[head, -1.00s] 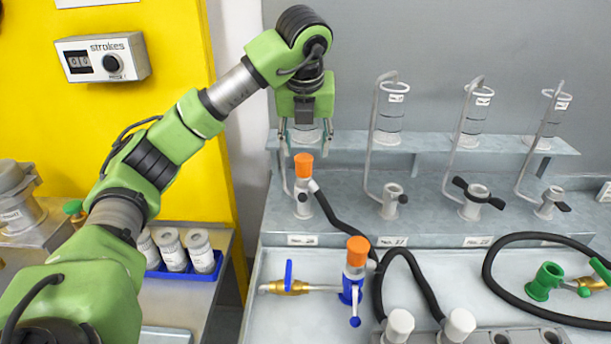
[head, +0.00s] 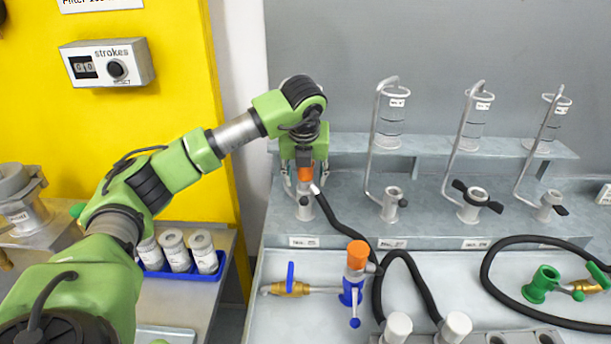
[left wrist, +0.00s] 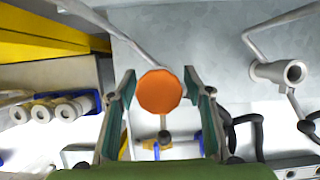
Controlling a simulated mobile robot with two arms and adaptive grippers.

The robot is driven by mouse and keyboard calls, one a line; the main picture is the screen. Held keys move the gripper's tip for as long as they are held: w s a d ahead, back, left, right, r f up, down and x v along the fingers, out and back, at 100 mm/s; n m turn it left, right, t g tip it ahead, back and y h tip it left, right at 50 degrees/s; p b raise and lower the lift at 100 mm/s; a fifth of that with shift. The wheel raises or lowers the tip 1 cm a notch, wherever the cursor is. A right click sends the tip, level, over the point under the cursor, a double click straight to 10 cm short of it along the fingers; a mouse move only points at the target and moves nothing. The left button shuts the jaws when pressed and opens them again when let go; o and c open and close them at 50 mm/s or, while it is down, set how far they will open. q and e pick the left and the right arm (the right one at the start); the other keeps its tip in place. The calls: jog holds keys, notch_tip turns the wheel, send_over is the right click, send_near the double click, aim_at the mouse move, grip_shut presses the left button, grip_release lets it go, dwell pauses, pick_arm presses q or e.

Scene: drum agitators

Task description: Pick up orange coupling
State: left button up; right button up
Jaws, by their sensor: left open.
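An orange coupling (head: 305,174) sits on top of a grey fitting at the leftmost station of the bench, with a black hose leading off it. My left gripper (head: 304,186) is above and around it, pointing down, with its fingers open on both sides. In the left wrist view the round orange top (left wrist: 159,92) lies between the two open fingers, with gaps beside it. A second orange coupling (head: 358,252) stands on a blue valve nearer the front; its top is partly hidden in the left wrist view. My right gripper is not in view.
Grey stations with bent rods and clear cylinders (head: 390,120) stand to the right. A black hose (head: 490,270) curves over the front tray. A blue rack (head: 222,268) of white-grey jars is at left, by a yellow panel (head: 150,130).

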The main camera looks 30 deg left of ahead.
pick_arm(q)
grip_shut()
jog(key=shift+r, duration=0.15)
jog(key=shift+w+r+b, duration=0.1)
jog(key=shift+r+b, duration=0.35)
jog(key=shift+r, duration=0.1)
jog(key=s+d+r, duration=0.7)
jog(key=s+r, duration=0.4)
jog(key=s, duration=0.1)
jog(key=shift+d+r+b, duration=0.15)
jog(key=shift+r+b, duration=0.2)
jog(key=shift+b, duration=0.1)
